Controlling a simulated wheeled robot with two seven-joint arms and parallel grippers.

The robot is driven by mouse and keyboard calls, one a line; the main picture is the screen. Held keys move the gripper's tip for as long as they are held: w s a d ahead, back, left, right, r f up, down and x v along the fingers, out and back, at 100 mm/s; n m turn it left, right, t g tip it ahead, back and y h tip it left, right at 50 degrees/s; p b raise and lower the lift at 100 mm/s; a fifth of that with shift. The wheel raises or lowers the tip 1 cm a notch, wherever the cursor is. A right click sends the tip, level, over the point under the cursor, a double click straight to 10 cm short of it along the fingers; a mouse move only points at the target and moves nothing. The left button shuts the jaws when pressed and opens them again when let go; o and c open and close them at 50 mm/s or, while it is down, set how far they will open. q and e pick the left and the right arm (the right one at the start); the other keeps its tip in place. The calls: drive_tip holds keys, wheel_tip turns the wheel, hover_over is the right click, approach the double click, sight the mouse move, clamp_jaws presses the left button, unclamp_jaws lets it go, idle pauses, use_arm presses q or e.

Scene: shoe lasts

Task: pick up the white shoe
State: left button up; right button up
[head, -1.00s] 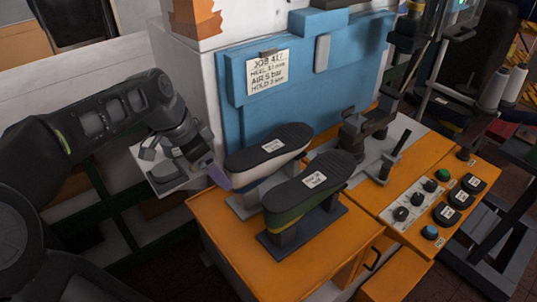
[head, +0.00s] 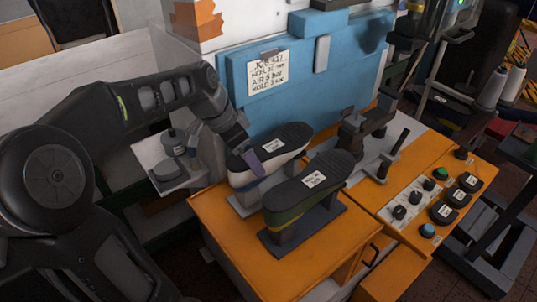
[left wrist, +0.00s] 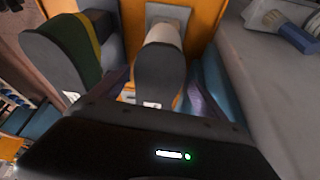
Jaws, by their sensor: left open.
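The white shoe (head: 285,150) sits sole up on a grey stand at the back of the orange bench, its dark sole carrying a white label. In the left wrist view the white shoe (left wrist: 160,72) lies between the fingers. My left gripper (head: 252,165) is open, with a purple finger reaching over the near side of the shoe; contact cannot be told. The green shoe (head: 310,190) with a yellow band stands sole up in front of it, and in the left wrist view the green shoe (left wrist: 75,50) is at the left. My right gripper is out of view.
A blue panel (head: 300,75) with a job sign rises behind the shoes. A metal clamp mechanism (head: 365,125) and a control panel with several knobs (head: 425,208) are to the right. A grey shelf with a pot (head: 175,145) is at the left; a brush (left wrist: 290,30) shows in the wrist view.

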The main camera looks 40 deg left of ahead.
sight(261, 151)
use_arm(q)
drive_tip(key=w, duration=0.1)
drive_tip(key=w+d, duration=0.1)
drive_tip(key=w+p, duration=0.1)
drive_tip(key=shift+w+d+f, duration=0.15)
drive_tip(key=shift+w+d, duration=0.1)
drive_tip(key=shift+d, duration=0.05)
drive_tip(key=shift+w+f, duration=0.1)
drive_tip(key=shift+f, duration=0.3)
drive_tip(key=shift+c, duration=0.5)
clamp_jaws()
drive_tip(key=shift+r, duration=0.1)
